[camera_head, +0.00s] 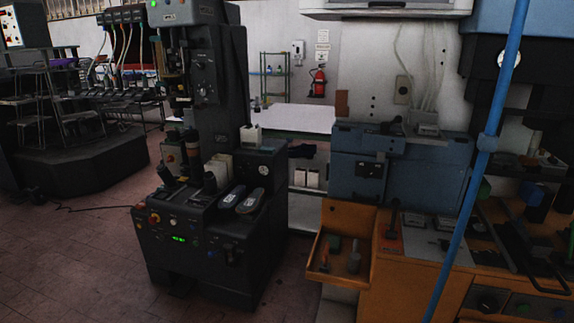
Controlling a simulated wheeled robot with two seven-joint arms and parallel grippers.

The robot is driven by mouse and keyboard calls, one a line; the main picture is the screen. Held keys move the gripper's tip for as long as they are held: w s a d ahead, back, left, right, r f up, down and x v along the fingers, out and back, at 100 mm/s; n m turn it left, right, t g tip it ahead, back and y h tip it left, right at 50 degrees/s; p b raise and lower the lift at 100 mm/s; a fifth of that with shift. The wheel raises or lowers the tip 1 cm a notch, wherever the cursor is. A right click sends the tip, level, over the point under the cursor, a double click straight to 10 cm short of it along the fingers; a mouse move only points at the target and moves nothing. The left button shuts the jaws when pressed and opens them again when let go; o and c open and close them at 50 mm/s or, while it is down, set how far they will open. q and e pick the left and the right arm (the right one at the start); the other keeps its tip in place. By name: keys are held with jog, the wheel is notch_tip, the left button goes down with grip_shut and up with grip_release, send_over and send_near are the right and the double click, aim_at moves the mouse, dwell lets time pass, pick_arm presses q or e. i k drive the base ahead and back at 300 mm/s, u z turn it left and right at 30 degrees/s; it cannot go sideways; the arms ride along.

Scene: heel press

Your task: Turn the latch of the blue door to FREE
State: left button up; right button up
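A blue metal cabinet front (432,172), which looks like the blue door, stands right of the middle behind an orange bench. A small dark latch plate (369,169) sits on its left half. The plate is too small and dark to read its lettering or tell which way the latch points. Neither of my grippers shows in the head view.
An orange bench (395,268) with tools stands below the blue front, with an open orange tray (338,270) at its left. A blue pole (465,210) slants up in front at right. A black press machine (195,240) stands left of centre.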

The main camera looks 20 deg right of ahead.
aim_at(368, 172)
jog(key=u, duration=0.4)
jog(key=i, duration=1.15)
jog(key=z, duration=0.1)
